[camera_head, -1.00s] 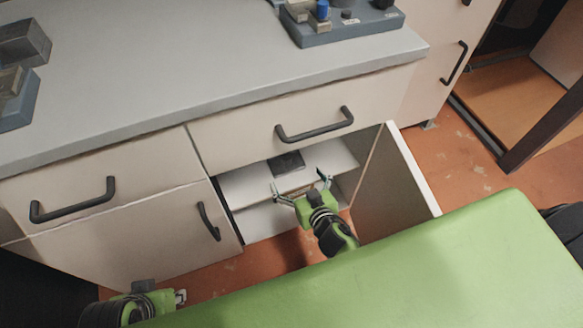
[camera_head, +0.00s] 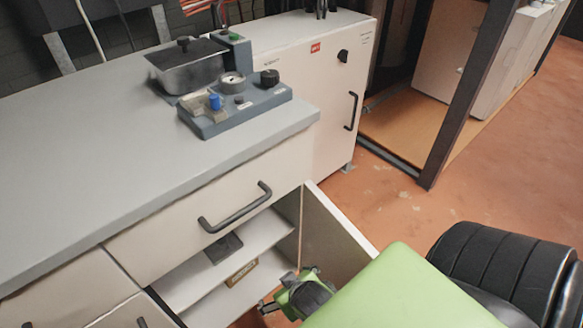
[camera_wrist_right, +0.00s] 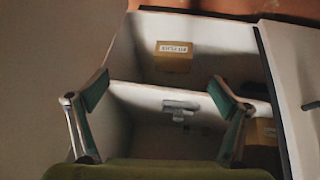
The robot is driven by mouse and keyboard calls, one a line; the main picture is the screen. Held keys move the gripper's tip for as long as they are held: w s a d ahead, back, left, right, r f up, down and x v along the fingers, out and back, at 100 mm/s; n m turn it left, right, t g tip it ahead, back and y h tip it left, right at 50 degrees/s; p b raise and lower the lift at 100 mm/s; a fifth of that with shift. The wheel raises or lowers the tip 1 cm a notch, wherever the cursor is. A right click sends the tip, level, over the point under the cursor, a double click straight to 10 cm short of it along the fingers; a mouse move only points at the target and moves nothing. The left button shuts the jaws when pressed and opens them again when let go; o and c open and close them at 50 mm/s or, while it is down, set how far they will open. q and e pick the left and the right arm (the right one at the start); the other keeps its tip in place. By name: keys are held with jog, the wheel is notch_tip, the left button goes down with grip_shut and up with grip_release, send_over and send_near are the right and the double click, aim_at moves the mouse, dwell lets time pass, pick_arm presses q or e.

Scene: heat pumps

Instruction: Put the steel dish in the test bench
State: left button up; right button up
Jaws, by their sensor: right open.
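The test bench (camera_head: 235,103) is a blue-grey unit with a gauge, knobs and a blue cap on the worktop. A lidded steel vessel (camera_head: 187,68) with a black knob stands at its back left. Nothing shows clearly as an open steel dish. A small grey metallic item (camera_wrist_right: 180,107) lies in the cupboard in the right wrist view, too dim to name. My right gripper (camera_head: 281,291) is open at the cupboard mouth near the open door. Its spread fingers (camera_wrist_right: 160,92) have nothing between them. My left gripper is out of view.
The cupboard shelf (camera_head: 196,280) holds a dark flat item (camera_head: 224,247); a labelled tan box (camera_head: 241,273) is also inside. The drawer (camera_head: 220,205) above is shut. The worktop's left part (camera_head: 70,150) is clear.

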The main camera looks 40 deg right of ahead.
jog(key=s+a+r+n+g+y, duration=0.1)
jog(key=s+a+n+g, duration=0.1)
jog(key=s, duration=0.4)
jog(key=shift+s+a+g+y, duration=0.3)
jog(key=shift+s+a+g, duration=0.1)
jog(key=shift+a+g, duration=0.15)
